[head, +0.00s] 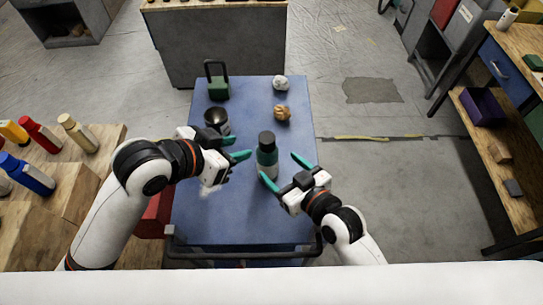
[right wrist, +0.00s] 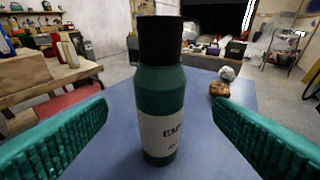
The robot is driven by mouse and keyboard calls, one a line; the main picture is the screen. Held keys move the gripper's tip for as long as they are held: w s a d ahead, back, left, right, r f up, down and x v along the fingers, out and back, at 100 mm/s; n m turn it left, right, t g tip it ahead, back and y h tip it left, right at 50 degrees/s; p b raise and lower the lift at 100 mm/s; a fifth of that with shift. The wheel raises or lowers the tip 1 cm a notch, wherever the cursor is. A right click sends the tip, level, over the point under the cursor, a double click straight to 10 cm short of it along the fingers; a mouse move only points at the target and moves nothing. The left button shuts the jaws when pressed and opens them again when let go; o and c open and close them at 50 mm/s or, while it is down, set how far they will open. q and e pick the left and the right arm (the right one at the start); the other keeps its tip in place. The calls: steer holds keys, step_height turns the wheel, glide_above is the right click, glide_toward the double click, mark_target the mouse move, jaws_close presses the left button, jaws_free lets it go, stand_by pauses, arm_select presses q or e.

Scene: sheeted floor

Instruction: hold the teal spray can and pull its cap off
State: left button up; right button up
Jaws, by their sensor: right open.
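The teal spray can (head: 267,160) stands upright on the blue cart top, with its black cap (head: 266,139) on. In the right wrist view the can (right wrist: 161,95) and its cap (right wrist: 160,40) stand centred between the fingers, with a white label facing me. My right gripper (head: 285,171) is open, its teal fingers spread on either side of the can and apart from it. My left gripper (head: 235,148) is just left of the can, empty, its teal fingertips visibly apart and not touching the can.
The blue cart top (head: 200,228) also holds a dark bowl (head: 216,119), a green block with a black handle (head: 217,86), a white ball (head: 280,83) and a brown lump (head: 282,113). Bottles stand on a wooden step rack (head: 88,190) at left. The cart's front is clear.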

mark_target(274, 161)
steer(key=x, duration=0.7)
steer(key=shift+c, duration=0.4)
